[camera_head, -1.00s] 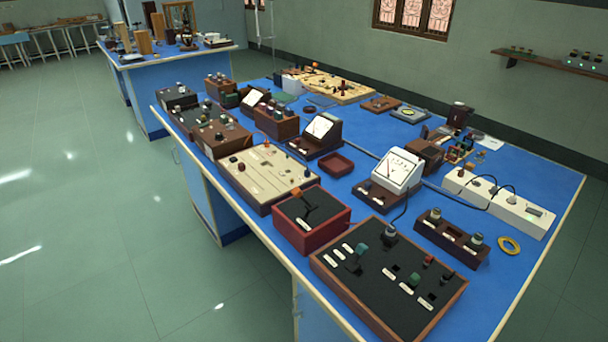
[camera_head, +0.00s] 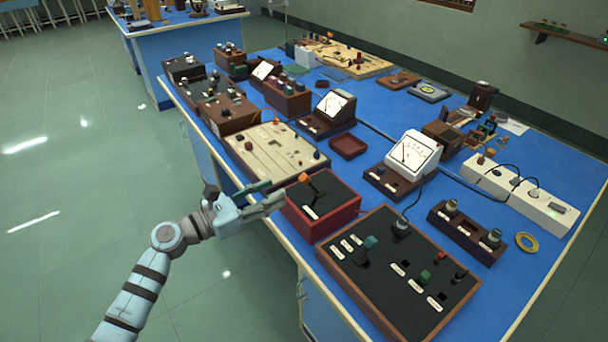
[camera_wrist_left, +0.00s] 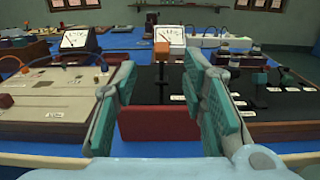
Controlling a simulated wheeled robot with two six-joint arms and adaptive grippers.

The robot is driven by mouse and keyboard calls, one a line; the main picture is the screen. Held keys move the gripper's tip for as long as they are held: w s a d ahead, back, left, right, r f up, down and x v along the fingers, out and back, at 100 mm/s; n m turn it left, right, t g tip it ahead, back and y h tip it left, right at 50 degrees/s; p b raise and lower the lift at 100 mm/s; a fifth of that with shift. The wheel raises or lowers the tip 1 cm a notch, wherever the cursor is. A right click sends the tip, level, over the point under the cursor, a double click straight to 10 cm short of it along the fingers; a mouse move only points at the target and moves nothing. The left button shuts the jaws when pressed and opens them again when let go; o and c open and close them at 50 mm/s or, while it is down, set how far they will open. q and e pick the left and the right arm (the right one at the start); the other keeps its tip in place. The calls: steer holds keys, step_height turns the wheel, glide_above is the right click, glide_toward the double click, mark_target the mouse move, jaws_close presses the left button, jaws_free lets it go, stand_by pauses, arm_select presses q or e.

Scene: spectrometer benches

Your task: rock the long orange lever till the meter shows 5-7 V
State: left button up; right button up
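The long lever with an orange knob (camera_head: 304,178) rises from the black top of a red box (camera_head: 326,224) at the bench's near edge. My left gripper (camera_head: 277,193) is open and empty just left of the lever, apart from it. In the left wrist view, the orange knob (camera_wrist_left: 161,48) shows ahead between the two teal-padded fingers. The white meter (camera_head: 413,154) stands on a brown base behind and right of the red box; its needle leans left, but I cannot read the scale. My right gripper is out of view.
A black panel (camera_head: 380,290) with several small levers lies right of the red box. A cream board (camera_head: 275,157) lies behind it on the left. A small red tray (camera_head: 348,146) and bare blue bench top are behind the box. Open floor lies left.

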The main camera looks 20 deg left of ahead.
mark_target(301, 178)
arm_select(q)
steer(key=x, duration=1)
steer(key=shift+d+b, duration=0.1)
steer(key=shift+b, duration=0.2)
steer(key=shift+s, duration=0.1)
steer(key=shift+c, duration=0.2)
jaws_close()
